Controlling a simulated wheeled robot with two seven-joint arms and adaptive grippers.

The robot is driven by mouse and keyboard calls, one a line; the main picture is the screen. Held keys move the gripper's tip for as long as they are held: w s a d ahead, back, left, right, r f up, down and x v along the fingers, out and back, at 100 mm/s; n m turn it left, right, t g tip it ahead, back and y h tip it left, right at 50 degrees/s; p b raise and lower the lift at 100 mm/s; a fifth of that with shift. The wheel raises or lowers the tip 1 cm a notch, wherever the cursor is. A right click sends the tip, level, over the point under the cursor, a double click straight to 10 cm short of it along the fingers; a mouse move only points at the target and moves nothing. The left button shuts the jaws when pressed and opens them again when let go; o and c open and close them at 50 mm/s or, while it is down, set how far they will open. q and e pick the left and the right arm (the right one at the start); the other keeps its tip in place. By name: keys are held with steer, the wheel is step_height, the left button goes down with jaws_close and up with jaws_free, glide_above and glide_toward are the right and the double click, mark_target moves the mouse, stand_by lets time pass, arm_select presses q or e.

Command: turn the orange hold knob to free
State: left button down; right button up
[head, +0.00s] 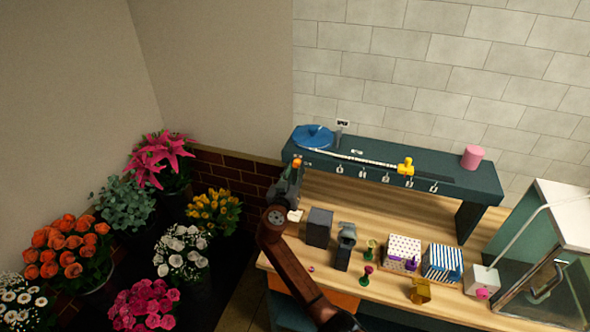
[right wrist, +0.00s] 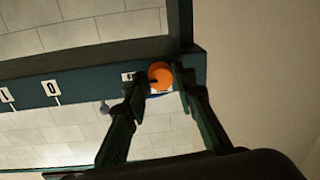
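The orange hold knob (right wrist: 160,73) is a round knob on the dark teal rail, near its right end in the right wrist view. In the head view the orange knob (head: 297,162) shows small at the left end of the teal shelf. My right gripper (right wrist: 161,79) has one fingertip on each side of the knob. The fingertips look very close to its sides, but I cannot tell whether they touch it. In the head view my right gripper (head: 288,180) is at the shelf's left front edge. My left gripper is not in view.
The teal shelf (head: 470,192) carries a blue disc (head: 313,136), a white tape, a yellow piece (head: 405,166) and a pink cylinder (head: 472,157). Below are a dark box (head: 319,227), patterned boxes and small stands. A glass case (head: 545,270) is at right, flowers at left.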

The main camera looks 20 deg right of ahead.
jaws_close()
steer(key=shift+n, duration=0.3)
steer(key=n, duration=0.3)
steer(key=n+p, duration=0.1)
steer(key=n, duration=0.2)
steer(key=shift+r+n+g+p, duration=0.15)
steer(key=shift+n+g+p, duration=0.15)
steer(key=shift+n, duration=0.1)
steer(key=n+p, duration=0.2)
steer(key=n, duration=0.3)
steer(key=shift+r+p, duration=0.1)
steer(key=shift+p, duration=0.25)
steer(key=shift+n+g+h+p, duration=0.35)
steer(key=shift+n+p, duration=1.05)
steer(key=shift+n, duration=1.1)
